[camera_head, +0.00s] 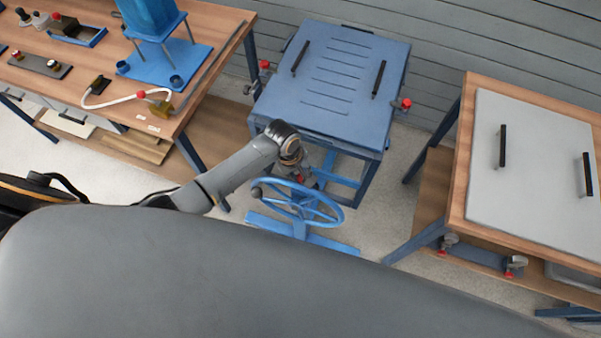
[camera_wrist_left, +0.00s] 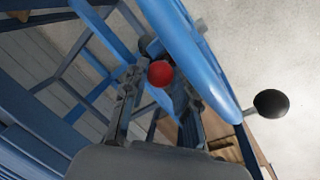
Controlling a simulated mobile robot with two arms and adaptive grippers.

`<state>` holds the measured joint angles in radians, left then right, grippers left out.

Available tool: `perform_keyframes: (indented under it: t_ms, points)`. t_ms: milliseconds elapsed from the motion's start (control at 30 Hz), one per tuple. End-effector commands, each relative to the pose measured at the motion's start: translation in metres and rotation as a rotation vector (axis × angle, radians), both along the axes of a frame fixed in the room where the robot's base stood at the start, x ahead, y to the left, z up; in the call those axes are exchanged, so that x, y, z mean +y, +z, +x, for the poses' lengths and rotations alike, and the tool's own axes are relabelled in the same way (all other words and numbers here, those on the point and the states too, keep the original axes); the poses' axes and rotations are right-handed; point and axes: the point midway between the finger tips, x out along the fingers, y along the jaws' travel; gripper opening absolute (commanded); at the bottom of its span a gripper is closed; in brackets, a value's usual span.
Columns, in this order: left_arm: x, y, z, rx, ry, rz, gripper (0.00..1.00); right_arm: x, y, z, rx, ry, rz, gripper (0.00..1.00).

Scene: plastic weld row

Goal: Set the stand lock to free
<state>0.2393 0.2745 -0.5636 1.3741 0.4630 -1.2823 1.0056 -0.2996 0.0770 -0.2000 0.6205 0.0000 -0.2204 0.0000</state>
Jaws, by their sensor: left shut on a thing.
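The stand lock shows as a red ball knob (camera_wrist_left: 160,73) between my left gripper's fingers (camera_wrist_left: 157,92) in the left wrist view. In the head view a bit of the red knob (camera_head: 300,179) shows just under my left gripper (camera_head: 305,177), beside the blue handwheel (camera_head: 328,212). The left gripper is shut on the knob. The lever below the knob is mostly hidden, so its setting cannot be read. The handwheel rim (camera_wrist_left: 190,55) passes close by the fingers in the left wrist view. My right gripper is in neither view.
The handwheel has a black crank knob (camera_wrist_left: 271,103). A blue slatted table (camera_head: 335,85) with handles and red side knobs stands behind the wheel. A wooden bench (camera_head: 215,25) is at left, and a bench with a grey panel (camera_head: 535,150) at right.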

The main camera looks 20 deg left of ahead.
Motion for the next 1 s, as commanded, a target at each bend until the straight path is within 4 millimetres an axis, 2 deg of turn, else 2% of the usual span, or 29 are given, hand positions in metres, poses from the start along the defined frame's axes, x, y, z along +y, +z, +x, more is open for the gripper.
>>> perform_keyframes:
  t_ms: [33,133,433,467,500,833,1000]
  points:
    - [-0.001,0.011,0.000,0.000,0.001,-0.001,0.00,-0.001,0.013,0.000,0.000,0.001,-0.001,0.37]
    - [-0.001,0.016,0.000,0.000,0.001,-0.001,0.00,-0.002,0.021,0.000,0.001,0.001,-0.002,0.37]
    - [0.000,0.015,0.002,-0.003,0.000,-0.002,0.00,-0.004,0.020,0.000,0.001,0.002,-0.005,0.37]
    - [0.000,0.015,0.002,-0.004,0.000,-0.002,0.30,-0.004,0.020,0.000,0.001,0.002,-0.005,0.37]
    - [0.000,0.015,0.002,-0.004,0.000,-0.002,0.38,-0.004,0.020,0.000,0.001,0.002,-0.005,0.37]
    - [0.000,0.015,0.001,-0.002,0.000,-0.001,0.39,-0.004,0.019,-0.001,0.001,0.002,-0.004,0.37]
    - [0.002,0.030,0.000,-0.004,-0.001,-0.002,0.39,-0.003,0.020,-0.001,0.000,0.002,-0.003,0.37]
